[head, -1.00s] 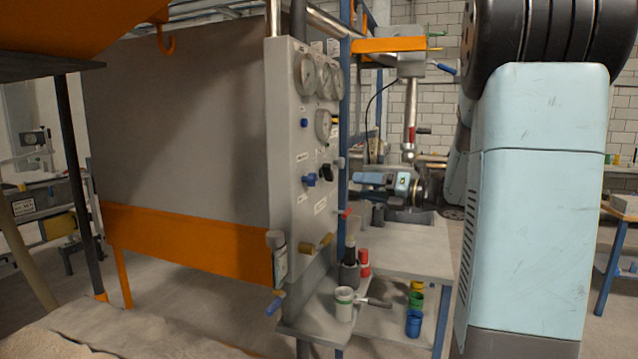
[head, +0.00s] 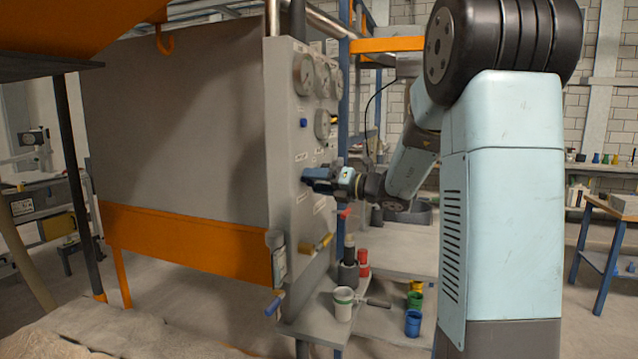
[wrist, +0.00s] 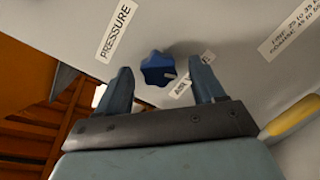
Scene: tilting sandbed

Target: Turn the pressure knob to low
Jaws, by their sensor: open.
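The blue lobed pressure knob (wrist: 158,68) sits on the grey panel (head: 287,150), close to a white label reading PRESSURE (wrist: 117,32). A pale pointer mark shows on its lower right in the wrist view. My gripper (wrist: 164,78) is open, with one finger on each side of the knob in that view; contact is not visible. In the head view my gripper (head: 318,182) is at the panel's face and hides the knob's area. A second label (wrist: 186,84) beside the knob is partly hidden by the right finger.
Several gauges (head: 306,75) and a small blue knob (head: 303,123) are higher on the panel. A yellow handle (head: 322,243) and a red lever (head: 344,212) are below. A white cup (head: 343,304) stands on the shelf under them.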

